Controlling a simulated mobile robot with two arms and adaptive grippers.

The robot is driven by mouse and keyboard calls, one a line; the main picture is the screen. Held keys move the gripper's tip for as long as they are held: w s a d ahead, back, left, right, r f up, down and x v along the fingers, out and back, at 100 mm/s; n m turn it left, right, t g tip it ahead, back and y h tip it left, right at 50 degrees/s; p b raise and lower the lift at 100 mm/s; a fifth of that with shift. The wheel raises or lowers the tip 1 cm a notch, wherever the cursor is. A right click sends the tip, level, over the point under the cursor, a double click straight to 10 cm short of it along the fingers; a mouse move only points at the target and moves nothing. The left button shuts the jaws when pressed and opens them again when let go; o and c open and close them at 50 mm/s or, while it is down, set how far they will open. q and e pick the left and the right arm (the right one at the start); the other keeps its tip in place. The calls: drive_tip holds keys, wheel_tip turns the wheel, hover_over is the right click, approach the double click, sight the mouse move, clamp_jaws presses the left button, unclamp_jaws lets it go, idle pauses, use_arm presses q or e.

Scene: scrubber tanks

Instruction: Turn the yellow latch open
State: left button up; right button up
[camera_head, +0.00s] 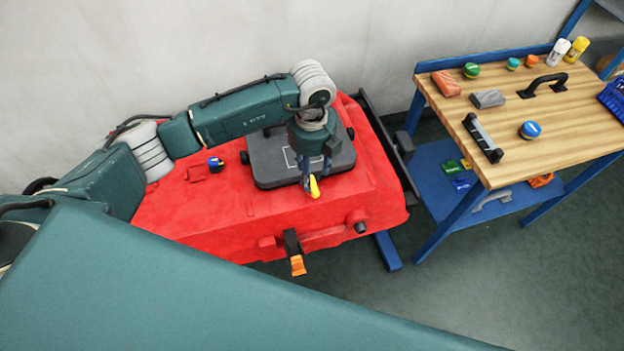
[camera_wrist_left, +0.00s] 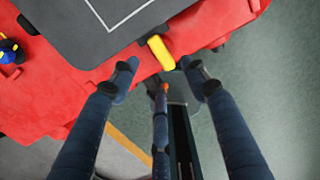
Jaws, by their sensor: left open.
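The yellow latch (camera_head: 314,187) sits at the front edge of a dark grey lid (camera_head: 270,165) on the red tank (camera_head: 220,215). It also shows in the left wrist view (camera_wrist_left: 160,52), just beyond my fingertips and roughly between them. My left gripper (camera_head: 314,168) points down over the lid's front edge, close to the latch. Its fingers (camera_wrist_left: 163,78) are spread apart and hold nothing. Whether any finger touches the latch cannot be told. My right gripper is not in view.
An orange-tipped black lever (camera_head: 297,265) hangs on the tank's front side. A blue and black knob (camera_head: 215,165) is on the tank's top, left of the lid. A wooden workbench (camera_head: 560,135) with several parts stands to the right. Grey floor (camera_head: 500,290) lies clear in front.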

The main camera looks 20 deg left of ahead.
sight(312, 187)
use_arm(q)
wheel_tip(312, 187, down, 6)
drive_tip(key=shift+r+p, duration=0.25)
drive_tip(key=shift+p, duration=0.45)
drive_tip(key=shift+f, duration=0.5)
drive_tip(key=shift+c, duration=0.3)
clamp_jaws()
